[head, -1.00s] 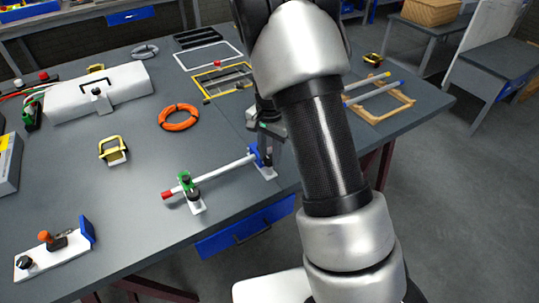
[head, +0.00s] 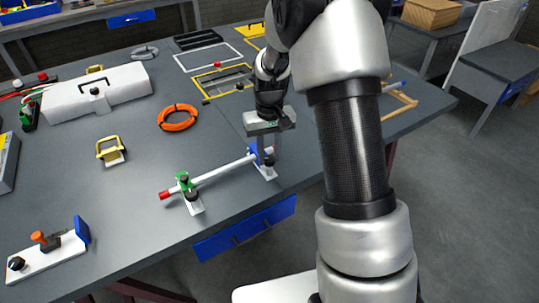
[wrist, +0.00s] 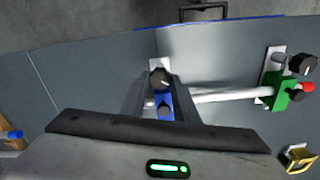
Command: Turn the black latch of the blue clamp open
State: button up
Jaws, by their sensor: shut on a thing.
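The blue clamp (head: 254,150) stands on a small white base near the table's front edge and carries one end of a white rod (head: 222,171). In the wrist view the blue clamp (wrist: 166,101) sits between my fingers. Its black latch (wrist: 160,78) is a round knob with a pale mark, and my fingertips are on either side of it. My gripper (head: 268,159) points down over the clamp and is shut on the latch. In the head view the fingers partly hide the clamp and latch.
A green clamp (head: 184,183) with black knobs holds the rod near its red end (head: 166,195). An orange cable ring (head: 179,118), a yellow-handled piece (head: 111,151) and a white case (head: 98,96) lie further left. Bare table separates them.

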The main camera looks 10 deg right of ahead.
aim_at(269, 158)
jog(key=n, duration=0.5)
jog(key=shift+n, duration=0.4)
dwell(0.4)
jog(key=o, duration=0.8)
notch_tip(269, 158, up, 18)
jog(key=shift+f+p, duration=0.25)
jog(key=shift+p, duration=0.35)
jog(key=shift+r, duration=0.1)
jog(key=s+r+m+t+p, duration=0.2)
jog(key=s+r, duration=0.2)
jog(key=s, duration=0.4)
jog(key=s+r+m+t+p, duration=0.1)
jog(key=s+r, duration=0.3)
jog(key=s, duration=0.4)
jog(key=s+r+m+t+p, duration=0.2)
jog(key=s+r+m, duration=0.1)
jog(key=s, duration=0.5)
jog(key=shift+s+a+r+t+p, duration=0.1)
jog(key=shift+s+r+t+p, duration=0.1)
jog(key=shift+r, duration=0.25)
jog(key=shift+s+r+t+p, duration=0.1)
jog(key=shift+r+p, duration=0.05)
jog(key=shift+r, duration=0.25)
